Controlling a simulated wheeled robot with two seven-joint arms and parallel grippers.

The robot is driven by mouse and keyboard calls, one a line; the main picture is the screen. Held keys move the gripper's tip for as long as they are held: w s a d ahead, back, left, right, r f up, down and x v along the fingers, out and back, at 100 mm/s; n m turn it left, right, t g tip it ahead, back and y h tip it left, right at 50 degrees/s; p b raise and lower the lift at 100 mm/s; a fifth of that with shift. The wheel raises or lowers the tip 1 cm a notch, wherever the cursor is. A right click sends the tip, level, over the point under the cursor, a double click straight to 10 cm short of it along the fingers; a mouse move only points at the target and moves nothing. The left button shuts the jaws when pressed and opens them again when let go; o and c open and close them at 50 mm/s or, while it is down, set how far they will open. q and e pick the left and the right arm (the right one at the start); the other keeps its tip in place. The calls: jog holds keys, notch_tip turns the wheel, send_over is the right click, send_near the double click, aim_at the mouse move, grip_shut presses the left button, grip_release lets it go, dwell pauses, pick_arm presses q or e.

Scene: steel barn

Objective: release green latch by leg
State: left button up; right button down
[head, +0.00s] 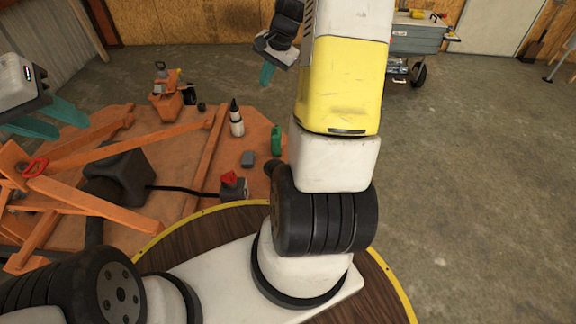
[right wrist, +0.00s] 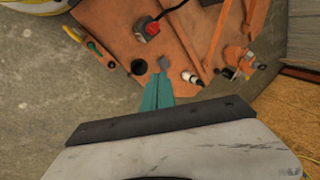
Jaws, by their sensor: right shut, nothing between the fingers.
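A small upright green piece (head: 276,140) stands at the right edge of the orange platform (head: 180,150) in the head view. I cannot tell whether it is the latch. A slim green-handled piece (right wrist: 97,48) shows near the platform edge in the right wrist view, and it may be another part. My right gripper (head: 267,74) is shut and empty, above and beyond the platform; its teal fingers also show together in the right wrist view (right wrist: 158,91). My left gripper (head: 50,121) is at the left, fingers apart, empty, above the orange frame. My right arm hides part of the platform's right side.
A red-topped box (head: 234,188), a grey block (head: 248,159) and a white black-capped bottle (head: 236,118) stand on the platform. Sloping orange beams (head: 130,143) and a red ring handle (head: 35,167) lie at the left. Concrete floor (head: 465,170) is open at the right.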

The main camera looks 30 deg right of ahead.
jog(key=w+d+f+m, duration=0.15)
jog(key=d+f, duration=0.25)
jog(key=f, duration=0.4)
jog(key=d+f+m, duration=0.3)
jog(key=d+f, duration=0.1)
jog(key=f, duration=0.4)
jog(key=s+d+f+m+g, duration=0.1)
jog(key=s+f, duration=0.4)
jog(key=f, duration=0.7)
jog(key=s+d+f+m+g, duration=0.1)
jog(key=s+d+f+m, duration=0.3)
jog(key=f, duration=0.8)
jog(key=s+d+f+m, duration=0.2)
jog(key=s+f+m, duration=0.2)
jog(key=f, duration=0.8)
jog(key=shift+s+d+g, duration=0.4)
jog(key=shift+s, duration=0.55)
jog(key=w+a+f, duration=0.1)
jog(key=f, duration=0.2)
jog(key=w+a+f, duration=0.1)
jog(key=a+f, duration=0.1)
jog(key=f, duration=0.2)
jog(key=w+a+f, duration=0.1)
jog(key=a+f, duration=0.1)
jog(key=f, duration=0.1)
jog(key=shift+a+f, duration=0.2)
jog(key=shift+a, duration=0.05)
